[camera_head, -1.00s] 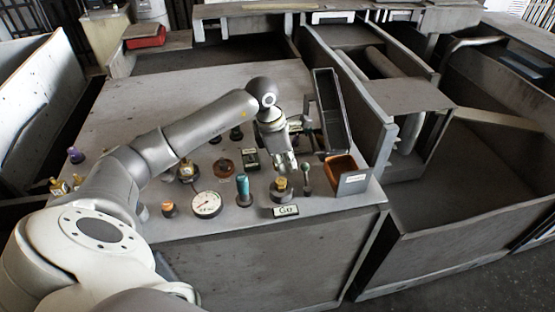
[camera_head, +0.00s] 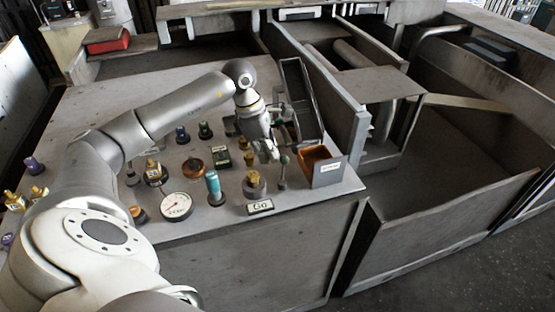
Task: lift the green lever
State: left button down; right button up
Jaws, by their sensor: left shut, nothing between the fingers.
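The green lever (camera_head: 283,171) stands upright on the grey table top near its front right, a thin stem with a dull green knob. My left gripper (camera_head: 269,156) points down just to the left of the knob. Its fingers are shut with nothing held. They look very close to the knob; I cannot tell whether they touch it. My right gripper is not in view.
Left of the lever stand a brass-topped knob (camera_head: 254,183), a teal cylinder (camera_head: 213,187) and a round gauge (camera_head: 176,206). A "Go" plate (camera_head: 260,207) lies in front. An orange-lined box (camera_head: 325,169) is close on the right, with an upright dark tray (camera_head: 300,100) behind.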

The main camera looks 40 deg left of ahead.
pick_arm(q)
jog(key=shift+a+r, duration=0.1)
dwell(0.3)
jog(key=v, duration=1.2)
